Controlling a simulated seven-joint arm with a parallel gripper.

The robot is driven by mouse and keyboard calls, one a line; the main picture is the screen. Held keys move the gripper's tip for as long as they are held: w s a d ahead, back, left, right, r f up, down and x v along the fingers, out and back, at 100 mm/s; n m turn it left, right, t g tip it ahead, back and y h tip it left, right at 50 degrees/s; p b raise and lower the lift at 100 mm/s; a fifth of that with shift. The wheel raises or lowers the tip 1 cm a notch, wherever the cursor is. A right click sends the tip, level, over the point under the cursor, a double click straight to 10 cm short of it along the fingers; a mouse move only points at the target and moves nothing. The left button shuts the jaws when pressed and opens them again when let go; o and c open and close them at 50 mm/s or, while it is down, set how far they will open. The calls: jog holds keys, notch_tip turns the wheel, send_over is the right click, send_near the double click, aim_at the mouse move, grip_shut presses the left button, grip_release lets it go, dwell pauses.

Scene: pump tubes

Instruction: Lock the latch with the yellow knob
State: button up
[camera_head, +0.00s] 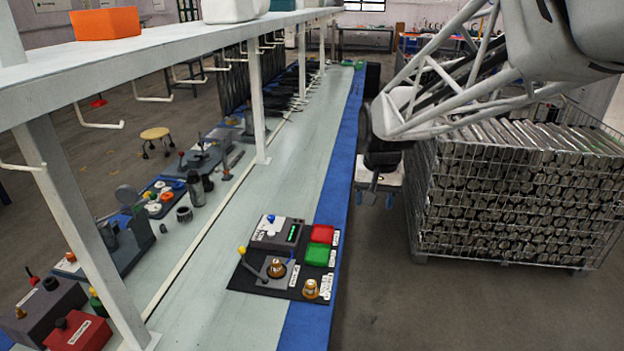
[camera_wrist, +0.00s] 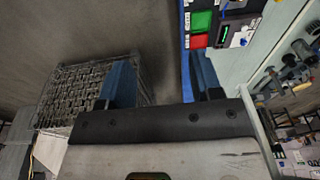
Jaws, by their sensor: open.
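The yellow knob (camera_head: 242,250) tops a short lever at the left of a grey latch base (camera_head: 262,272) on a black plate on the bench. The lever stands up, leaning left. A brass fitting (camera_head: 277,268) stands in the latch base; a second brass fitting (camera_head: 311,288) is at the plate's near right corner. My gripper (camera_head: 376,199) is right of and beyond the fixture, past the bench's blue edge, open and empty. Its blue fingers are spread in the wrist view (camera_wrist: 163,82). The knob cannot be made out in the wrist view.
A grey box (camera_head: 277,232) with a green display, a red block (camera_head: 322,234) and a green block (camera_head: 317,254) sit around the latch. A shelf (camera_head: 190,48) with posts and hooks overhangs the left side. A wire cage of metal tubes (camera_head: 520,190) stands right.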

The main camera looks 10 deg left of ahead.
jog(key=w+a+f, duration=0.6)
jog(key=w+a, duration=0.3)
jog(key=a, duration=0.1)
jog(key=g, duration=0.2)
send_near(242, 249)
jog(key=shift+n, duration=0.3)
jog(key=f, duration=0.5)
jog(key=shift+w+a, duration=0.1)
jog(key=shift+a, duration=0.25)
jog(key=shift+f, duration=0.1)
jog(key=shift+f, duration=0.15)
jog(key=shift+f, duration=3.75)
